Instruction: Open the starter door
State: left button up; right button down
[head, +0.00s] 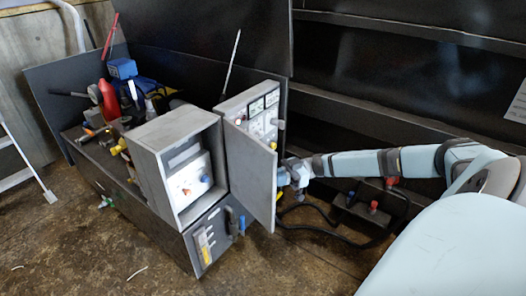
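The starter door (249,174) is a flat grey panel. It stands swung open at the right side of the grey starter box (172,140). My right gripper (282,178) is at the door's right edge, partly hidden behind the door. I cannot tell whether it touches the door or whether its fingers are open or shut. My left gripper is out of view.
A control panel with gauges (257,110) stands behind the door. A lower cabinet (212,238) with a dark handle is below the box. Tools and a red bottle (109,99) crowd the bench at left. A black pedestal with cables (370,207) stands right. The front floor is mostly clear.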

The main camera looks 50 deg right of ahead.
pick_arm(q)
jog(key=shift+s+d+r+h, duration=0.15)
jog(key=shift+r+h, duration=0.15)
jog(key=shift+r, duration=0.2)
pick_arm(e)
jog(key=shift+w+d, duration=0.2)
jog(key=shift+d, duration=0.8)
jog(key=shift+w+d, duration=0.15)
jog(key=shift+d, duration=0.8)
jog(key=c, duration=1.2)
grip_release()
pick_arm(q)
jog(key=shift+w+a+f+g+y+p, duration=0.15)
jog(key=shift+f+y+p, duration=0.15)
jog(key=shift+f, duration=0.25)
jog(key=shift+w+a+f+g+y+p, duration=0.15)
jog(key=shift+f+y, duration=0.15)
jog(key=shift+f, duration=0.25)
pick_arm(e)
jog(key=v, duration=1.3)
jog(key=shift+s+d, duration=0.1)
jog(key=shift+d, duration=0.2)
